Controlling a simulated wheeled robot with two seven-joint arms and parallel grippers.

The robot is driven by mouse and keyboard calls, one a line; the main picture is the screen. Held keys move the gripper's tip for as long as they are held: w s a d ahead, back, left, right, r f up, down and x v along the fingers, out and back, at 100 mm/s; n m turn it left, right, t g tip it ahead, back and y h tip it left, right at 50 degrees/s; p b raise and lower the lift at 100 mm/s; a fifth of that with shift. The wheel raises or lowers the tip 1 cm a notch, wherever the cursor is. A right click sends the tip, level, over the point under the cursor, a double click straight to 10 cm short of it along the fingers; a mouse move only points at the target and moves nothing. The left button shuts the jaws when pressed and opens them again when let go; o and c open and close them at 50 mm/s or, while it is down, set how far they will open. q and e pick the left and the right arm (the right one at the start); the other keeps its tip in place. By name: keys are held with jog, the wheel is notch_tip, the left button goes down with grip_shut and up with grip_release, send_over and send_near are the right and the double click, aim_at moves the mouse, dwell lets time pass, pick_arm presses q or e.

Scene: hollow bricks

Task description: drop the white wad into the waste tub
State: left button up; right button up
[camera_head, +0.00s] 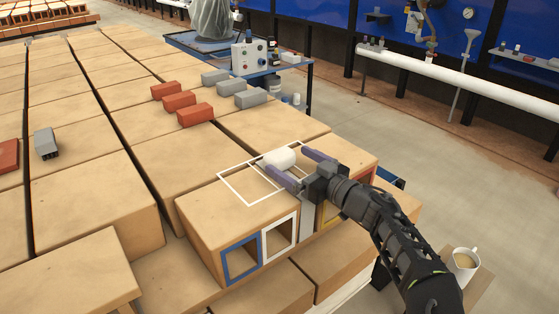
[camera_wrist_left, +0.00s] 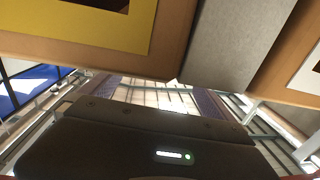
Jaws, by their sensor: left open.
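The white wad (camera_head: 279,159) is a small rounded white lump over the top of a tan hollow brick, by a white square outline. My left gripper (camera_head: 291,163) is open, its two purple-grey fingers on either side of the wad. I cannot tell whether they touch it. In the left wrist view the fingers of the left gripper (camera_wrist_left: 158,92) are apart, and the wad cannot be clearly made out between them. I cannot pick out a waste tub in either view. My right gripper is not in view.
The brick's front has blue-framed (camera_head: 241,259) and white-framed (camera_head: 280,240) openings. Red blocks (camera_head: 180,102) and grey blocks (camera_head: 233,85) lie on bricks farther back. A white mug (camera_head: 463,262) stands at the lower right. A blue bench (camera_head: 270,68) is behind. Brick tops at left are mostly clear.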

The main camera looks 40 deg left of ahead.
aim_at(287, 159)
pick_arm(q)
jog(key=a, duration=0.4)
jog(key=shift+w+a+r, duration=0.1)
jog(key=shift+w+a, duration=0.3)
jog(key=shift+c, duration=0.2)
jog(key=c, duration=1.9)
notch_tip(287, 159, up, 10)
jog(key=shift+p, duration=0.35)
